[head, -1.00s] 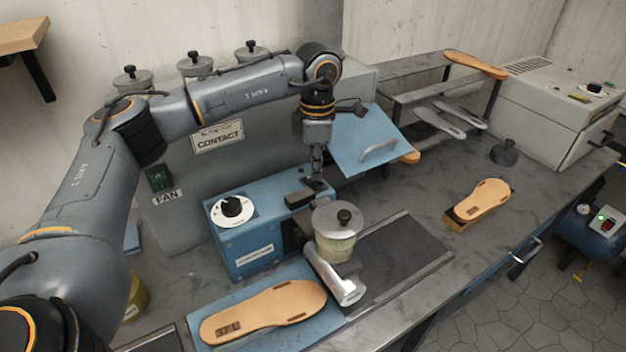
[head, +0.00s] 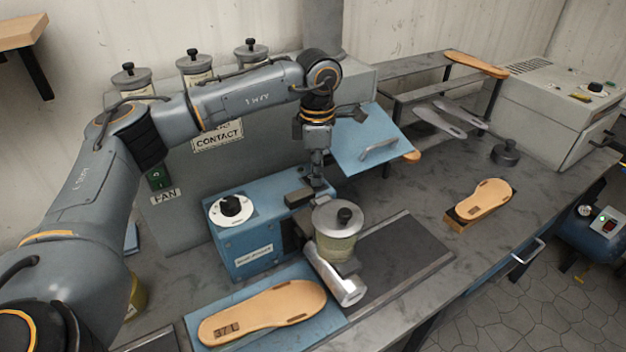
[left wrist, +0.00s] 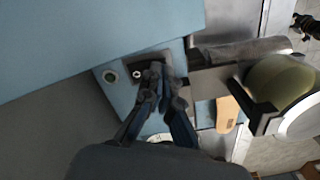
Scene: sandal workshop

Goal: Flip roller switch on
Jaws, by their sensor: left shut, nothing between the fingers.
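The roller machine is a blue box (head: 245,252) with a white dial (head: 231,208), a lidded glue pot (head: 337,235) and a metal roller (head: 335,280) at its right side. My left gripper (head: 317,184) points down at the box's back right end, fingers together and empty. In the left wrist view its fingertips (left wrist: 162,84) are over a dark recessed switch (left wrist: 150,66) on the blue top, partly covering it. A small round pale lamp (left wrist: 110,76) sits beside the switch. I cannot tell whether the fingertips touch the switch or which way it is set. My right gripper is out of view.
A tilted blue panel with a handle (head: 372,140) stands close right of my gripper. A sole (head: 262,312) lies on a blue mat in front. A grey housing with a FAN switch (head: 157,177) stands behind. A dark plate (head: 395,260) lies right of the roller.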

